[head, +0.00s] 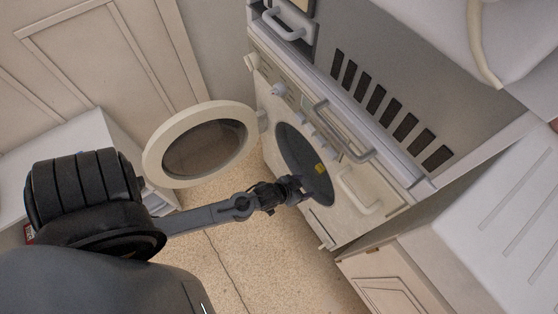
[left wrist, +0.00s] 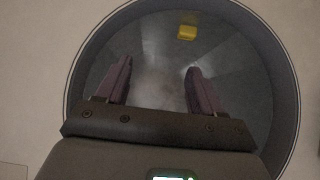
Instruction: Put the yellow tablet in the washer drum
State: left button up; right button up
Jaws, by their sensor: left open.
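The washer (head: 358,189) stands at the centre right with its round door (head: 205,143) swung open to the left. The yellow tablet (head: 320,168) shows inside the dark drum opening (head: 298,150). In the left wrist view the yellow tablet (left wrist: 187,31) is near the top of the grey drum (left wrist: 255,75), beyond the fingertips and apart from them. My left gripper (head: 300,187) is at the drum opening, open and empty. Its two fingers (left wrist: 155,72) are spread in the wrist view with nothing between them. My right gripper is not in view.
A white counter (head: 490,215) is at the right, above a wooden cabinet (head: 385,280). A panel with dark vents (head: 390,105) is above the washer. Speckled floor (head: 230,245) lies below.

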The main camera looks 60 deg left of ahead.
pick_arm(q)
jog(key=s+d+r+m+g, duration=0.1)
jog(key=s+d+r+g, duration=0.1)
jog(key=s+r, duration=0.4)
jog(key=s+d+r+m+g, duration=0.1)
jog(key=s+d+r+g, duration=0.1)
jog(key=s+r+g, duration=0.2)
jog(key=s+r, duration=0.3)
jog(key=r, duration=0.2)
jog(key=shift+d+h, duration=0.3)
jog(key=shift+d, duration=0.05)
